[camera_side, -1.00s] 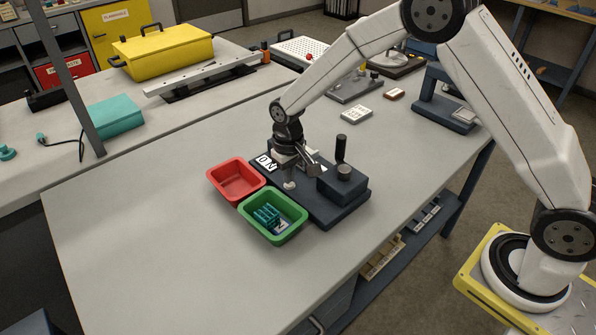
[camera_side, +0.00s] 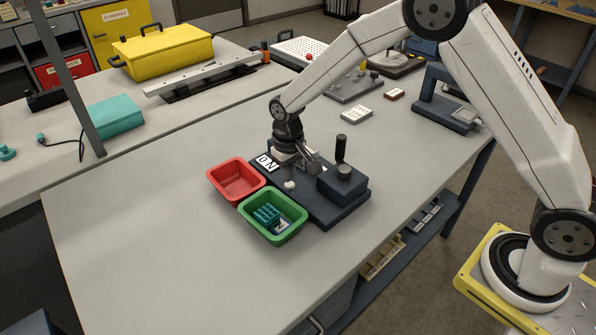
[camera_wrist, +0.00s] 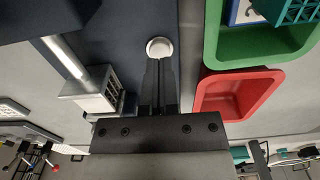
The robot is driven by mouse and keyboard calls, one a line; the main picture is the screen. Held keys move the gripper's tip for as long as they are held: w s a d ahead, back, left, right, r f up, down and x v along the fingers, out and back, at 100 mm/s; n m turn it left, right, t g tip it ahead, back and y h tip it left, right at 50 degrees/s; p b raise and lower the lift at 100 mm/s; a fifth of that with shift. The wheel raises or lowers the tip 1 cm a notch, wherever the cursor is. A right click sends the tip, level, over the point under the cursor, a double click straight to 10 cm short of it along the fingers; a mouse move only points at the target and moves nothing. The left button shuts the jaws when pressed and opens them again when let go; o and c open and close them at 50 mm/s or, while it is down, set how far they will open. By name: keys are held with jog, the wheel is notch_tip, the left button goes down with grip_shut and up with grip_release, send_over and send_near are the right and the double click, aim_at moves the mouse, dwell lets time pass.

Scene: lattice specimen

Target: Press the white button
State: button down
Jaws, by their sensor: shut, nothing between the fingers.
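The white button (camera_side: 290,185) is a small round knob on the dark base plate (camera_side: 325,209), close to the red and green bins. It also shows in the wrist view (camera_wrist: 159,48), just beyond my fingertips. My gripper (camera_wrist: 158,62) is shut and empty, its two dark fingers together and lined up with the button. In the side view my gripper (camera_side: 312,165) is over the dark plate, behind and up from the button, with the button uncovered. I cannot tell the exact gap.
An empty red bin (camera_side: 213,184) and a green bin (camera_side: 246,222) holding a teal lattice piece (camera_side: 266,215) stand left of the plate. A dark block (camera_side: 343,184) with an upright black handle (camera_side: 341,148) stands on its right. The front left of the table is clear.

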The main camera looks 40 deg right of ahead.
aim_at(292, 184)
jog(key=shift+r, duration=1.75)
jog(key=shift+s, duration=0.1)
jog(key=shift+s+d+r, duration=0.2)
jog(key=shift+t, duration=0.7)
jog(key=s+d+r, duration=0.1)
jog(key=s, duration=0.1)
jog(key=s+d+r, duration=0.1)
jog(key=s, duration=0.2)
jog(key=s+d+r, duration=0.1)
jog(key=s+d, duration=0.1)
jog(key=s, duration=0.1)
jog(key=shift+s+r, duration=0.15)
jog(key=s+d+t, duration=0.1)
jog(key=s+d, duration=0.2)
jog(key=s, duration=0.8)
jog(key=shift+s+r, duration=0.25)
jog(key=shift+r, duration=0.05)
